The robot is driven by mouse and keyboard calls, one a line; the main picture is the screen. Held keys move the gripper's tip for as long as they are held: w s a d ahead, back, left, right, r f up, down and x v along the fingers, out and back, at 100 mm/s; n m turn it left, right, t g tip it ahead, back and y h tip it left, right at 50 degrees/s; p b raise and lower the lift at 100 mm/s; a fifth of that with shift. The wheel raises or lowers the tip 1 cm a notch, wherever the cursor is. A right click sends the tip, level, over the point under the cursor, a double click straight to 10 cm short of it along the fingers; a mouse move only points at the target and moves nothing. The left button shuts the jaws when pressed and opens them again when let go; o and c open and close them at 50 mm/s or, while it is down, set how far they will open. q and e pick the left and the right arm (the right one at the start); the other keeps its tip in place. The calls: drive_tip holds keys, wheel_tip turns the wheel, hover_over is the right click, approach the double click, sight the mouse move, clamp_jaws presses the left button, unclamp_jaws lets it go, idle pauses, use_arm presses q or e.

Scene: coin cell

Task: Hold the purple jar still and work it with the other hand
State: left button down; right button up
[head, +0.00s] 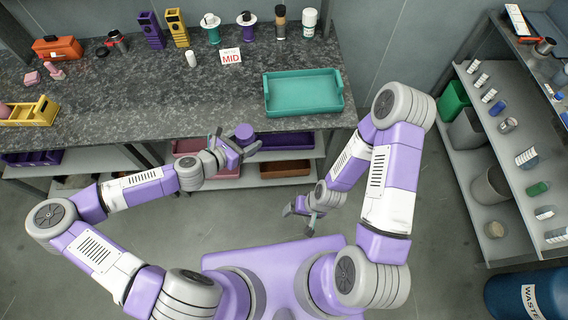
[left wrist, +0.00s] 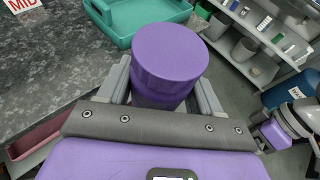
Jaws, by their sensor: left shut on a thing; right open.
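The purple jar (left wrist: 170,58) has a round purple lid and is upright between the fingers of my left gripper (left wrist: 162,92) in the left wrist view. In the head view the purple jar (head: 244,132) is small, held just off the front edge of the counter. My left gripper (head: 240,146) is shut on its body, below the lid. My right gripper (head: 299,213) is open and empty, lower and to the right of the jar, apart from it. The jar's underside is hidden.
The dark stone counter (head: 150,95) holds a teal tray (head: 303,94) near its right end and a MID sign (head: 231,57). Bottles and dispensers stand along its back. Shelves below hold bins, including a purple one (head: 285,142). A shelf rack (head: 470,130) and blue waste bin (head: 530,296) stand right.

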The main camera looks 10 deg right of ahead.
use_arm(q)
drive_tip(key=w+a+r+n+t+y, duration=0.1)
drive_tip(key=a+n+t+y, duration=0.4)
drive_tip(key=a+n+y, duration=0.5)
drive_tip(key=a+r, duration=0.1)
drive_tip(key=a, duration=0.2)
drive_tip(key=shift+w+a, duration=0.2)
drive_tip(key=shift+w, duration=0.2)
